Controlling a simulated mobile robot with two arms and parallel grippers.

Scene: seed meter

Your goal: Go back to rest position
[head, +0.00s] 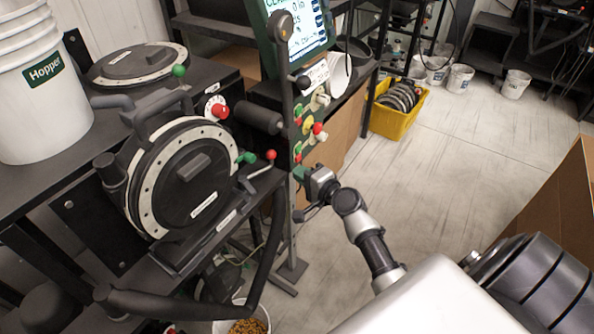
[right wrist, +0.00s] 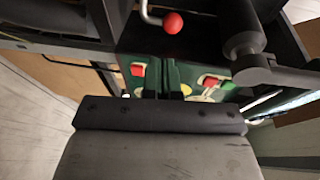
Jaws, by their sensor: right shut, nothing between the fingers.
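My right gripper (head: 301,174) is at the end of my right arm, in the middle of the head view. It is beside the lower part of the green control panel (head: 308,128), which has red, yellow and green buttons. In the right wrist view its fingers (right wrist: 164,80) are together with nothing between them, in front of the panel's red buttons. I cannot tell whether the fingertips touch the panel. My left gripper is not in the head view.
The seed meter (head: 187,178) with its round disc stands left of my right gripper. A red-knobbed lever (head: 270,155) is close to the gripper and also shows in the right wrist view (right wrist: 172,22). A white Hopper bucket (head: 40,95) is at left. Open floor lies right.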

